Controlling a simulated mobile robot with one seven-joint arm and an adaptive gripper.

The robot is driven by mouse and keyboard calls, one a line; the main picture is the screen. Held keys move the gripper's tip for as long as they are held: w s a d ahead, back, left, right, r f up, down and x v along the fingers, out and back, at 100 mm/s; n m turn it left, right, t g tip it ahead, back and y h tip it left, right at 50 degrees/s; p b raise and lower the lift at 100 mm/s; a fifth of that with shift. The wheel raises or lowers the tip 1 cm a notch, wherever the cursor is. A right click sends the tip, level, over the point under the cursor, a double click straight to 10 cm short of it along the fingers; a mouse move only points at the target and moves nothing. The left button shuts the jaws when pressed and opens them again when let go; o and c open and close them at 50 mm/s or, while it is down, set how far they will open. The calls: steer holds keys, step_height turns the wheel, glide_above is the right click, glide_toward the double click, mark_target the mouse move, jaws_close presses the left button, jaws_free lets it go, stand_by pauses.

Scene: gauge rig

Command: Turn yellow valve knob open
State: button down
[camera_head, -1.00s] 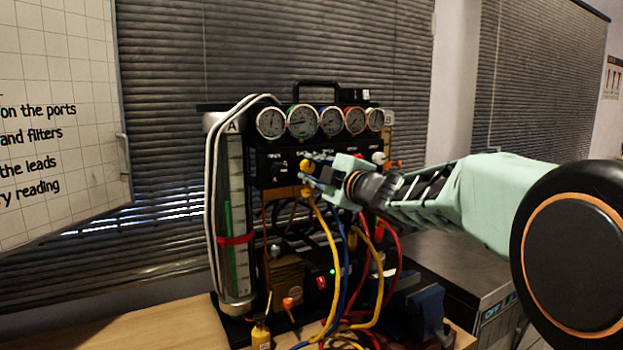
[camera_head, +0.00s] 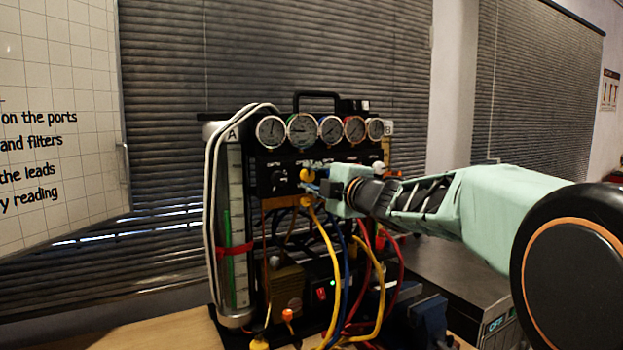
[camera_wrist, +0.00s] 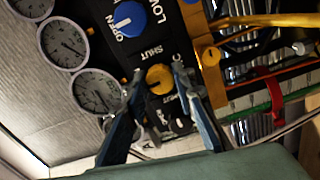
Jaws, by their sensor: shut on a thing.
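The yellow valve knob (camera_wrist: 158,79) shows in the wrist view on a black panel, beside the word SHUT. My gripper (camera_wrist: 159,84) has one finger on each side of it and is shut on it. In the head view the yellow knob (camera_head: 307,175) is at the tips of my gripper (camera_head: 313,181), on the front of the gauge rig, and the fingers partly cover it. The knob's exact pointer angle is hard to read.
A blue knob (camera_wrist: 128,18) sits on the same panel near the word LOW. A row of several gauges (camera_head: 331,128) is above. Yellow, blue and red leads (camera_head: 330,260) hang below. A glass column (camera_head: 236,220) with a red band stands at the left.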

steer(key=c, duration=1.6)
jaws_free()
steer(key=shift+s+d, duration=0.1)
steer(key=v, duration=0.7)
steer(key=shift+s, duration=0.1)
